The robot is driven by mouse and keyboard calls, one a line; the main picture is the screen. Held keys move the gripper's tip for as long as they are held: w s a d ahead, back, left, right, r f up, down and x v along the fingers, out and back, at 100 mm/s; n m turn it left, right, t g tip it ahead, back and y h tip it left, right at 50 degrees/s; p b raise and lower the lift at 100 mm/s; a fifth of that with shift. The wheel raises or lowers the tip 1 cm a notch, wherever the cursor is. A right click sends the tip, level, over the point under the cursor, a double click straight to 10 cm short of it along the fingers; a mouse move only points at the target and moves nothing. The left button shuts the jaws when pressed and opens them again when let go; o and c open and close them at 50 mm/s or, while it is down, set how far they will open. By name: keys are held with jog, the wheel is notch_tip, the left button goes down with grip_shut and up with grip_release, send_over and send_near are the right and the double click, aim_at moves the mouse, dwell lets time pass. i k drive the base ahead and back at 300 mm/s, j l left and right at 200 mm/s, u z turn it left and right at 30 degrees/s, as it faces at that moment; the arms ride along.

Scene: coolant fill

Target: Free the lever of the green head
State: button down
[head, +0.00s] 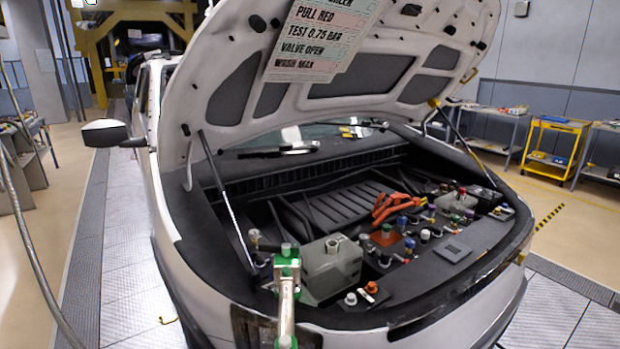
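A pale metal bar with green end pieces (287,308) rises from the bottom edge in front of the car and overlaps the front-left of the engine bay. It looks like part of my arm, but I cannot be sure. At its top is a green and whitish block with a green round cap (286,250). I cannot make out gripper fingers or a lever there. A small green-topped knob (386,230) stands on an orange-red base farther right in the bay. I cannot tell which green part is the green head. A grey-green tank (331,265) with a pale neck stands just right of the bar.
The raised hood (330,75) carries an instruction sheet (325,40) and overhangs the bay. A thin strut (226,195) stands on the left. Orange cables (390,206) and several coloured caps fill the bay's right side. A grey hose (32,240) hangs at far left.

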aim_at(287, 249)
jog(key=i+l+z, duration=0.25)
jog(key=i, duration=0.15)
jog(key=i+l+z, duration=0.25)
jog(key=i, duration=0.2)
jog(key=j, duration=0.1)
